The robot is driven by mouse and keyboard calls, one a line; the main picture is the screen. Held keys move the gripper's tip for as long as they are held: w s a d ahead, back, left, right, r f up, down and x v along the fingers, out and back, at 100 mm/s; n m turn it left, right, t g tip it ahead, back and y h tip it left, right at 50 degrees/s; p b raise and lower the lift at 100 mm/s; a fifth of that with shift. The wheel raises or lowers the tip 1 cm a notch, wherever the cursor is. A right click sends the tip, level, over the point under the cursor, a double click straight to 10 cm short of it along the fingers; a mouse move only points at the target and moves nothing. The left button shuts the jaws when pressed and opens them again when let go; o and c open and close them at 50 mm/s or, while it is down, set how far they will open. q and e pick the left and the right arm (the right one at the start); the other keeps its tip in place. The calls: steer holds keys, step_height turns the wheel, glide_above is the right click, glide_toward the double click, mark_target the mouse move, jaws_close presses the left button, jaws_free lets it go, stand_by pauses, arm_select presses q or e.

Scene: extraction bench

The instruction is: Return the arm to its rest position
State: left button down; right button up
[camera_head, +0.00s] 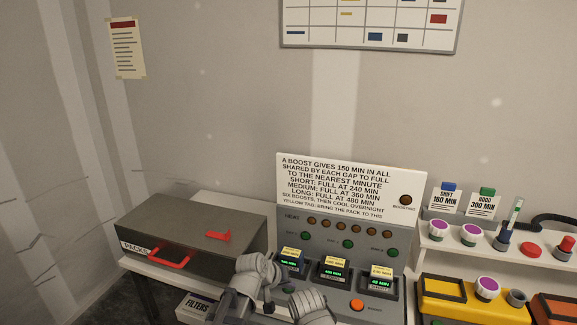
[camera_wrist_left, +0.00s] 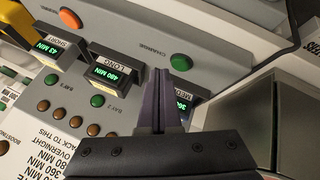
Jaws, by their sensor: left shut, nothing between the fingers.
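My left gripper (camera_head: 268,301) is low in the head view, in front of the left part of the charger panel (camera_head: 399,243), partly hidden by my own grey arm parts. In the left wrist view its two dark fingers (camera_wrist_left: 160,104) are together with nothing between them. They overlap the medium pack (camera_wrist_left: 188,99) in that view; whether they touch it I cannot tell. The long pack (camera_head: 334,268) and the short pack (camera_head: 381,278) sit in the bays to the right with lit green displays, 480 MIN and 43 MIN. My right gripper is not in view.
A grey packs box (camera_head: 180,218) with red handles stands at the left. An orange button (camera_head: 357,305) is on the charger front. At the right are a white shelf (camera_head: 440,243) with knobs and cards, and a yellow tray (camera_head: 459,311). The space above the bench is clear.

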arm_select(q)
steer(key=s+a+f+m+g+y, duration=0.2)
steer(key=s+a+g+y, duration=0.1)
steer(key=s, duration=0.7)
steer(key=s+a+f+m+g+y, duration=0.2)
steer(key=s+a+g+y, duration=0.1)
steer(key=s, duration=0.8)
steer(key=shift+s+f, duration=0.2)
steer(key=shift+s, duration=0.05)
